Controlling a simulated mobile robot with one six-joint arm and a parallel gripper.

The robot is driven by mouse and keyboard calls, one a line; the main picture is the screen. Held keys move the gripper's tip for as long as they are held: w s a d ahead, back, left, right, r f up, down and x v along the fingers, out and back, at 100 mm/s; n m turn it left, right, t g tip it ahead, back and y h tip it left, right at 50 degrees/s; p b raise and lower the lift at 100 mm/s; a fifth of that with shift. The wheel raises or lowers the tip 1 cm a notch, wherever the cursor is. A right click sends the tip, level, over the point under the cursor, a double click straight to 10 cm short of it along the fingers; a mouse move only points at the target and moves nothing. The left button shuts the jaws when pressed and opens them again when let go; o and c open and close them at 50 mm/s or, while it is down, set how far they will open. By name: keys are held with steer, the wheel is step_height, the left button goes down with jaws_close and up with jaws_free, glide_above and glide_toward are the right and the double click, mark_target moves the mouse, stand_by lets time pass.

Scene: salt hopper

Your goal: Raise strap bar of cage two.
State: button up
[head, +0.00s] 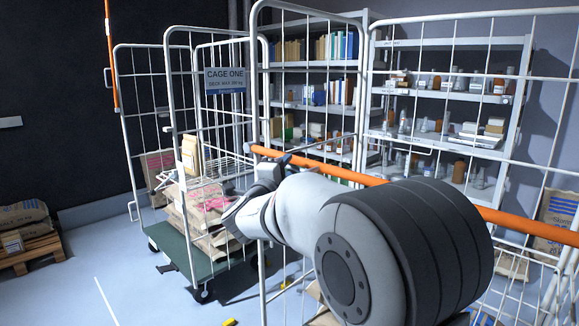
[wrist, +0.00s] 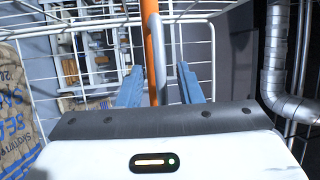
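The orange strap bar (head: 450,203) of cage two (head: 425,17) runs across the cage front in the head view, sloping down to the right from its left post. In the wrist view the orange bar (wrist: 152,70) stands between the two blue-grey fingers of my gripper (wrist: 162,88), with gaps showing on both sides. A grey curved bar (wrist: 158,45) lies close beside it. My gripper (head: 280,168) is open near the bar's left end in the head view. My arm hides part of the bar and cage, and finger contact cannot be told.
Cage one, with its sign (head: 224,80), stands at left on a green deck (head: 190,257) with sacks; an orange bar (head: 110,55) stands upright at its left side. Shelves (head: 445,96) stand behind. A pallet (head: 30,253) with sacks lies far left. Blue floor (head: 110,275) is clear at front left.

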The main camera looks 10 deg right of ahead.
steer(key=shift+w+d+r, duration=0.15)
steer(key=shift+w+d, duration=0.25)
steer(key=shift+w, duration=0.2)
jaws_close()
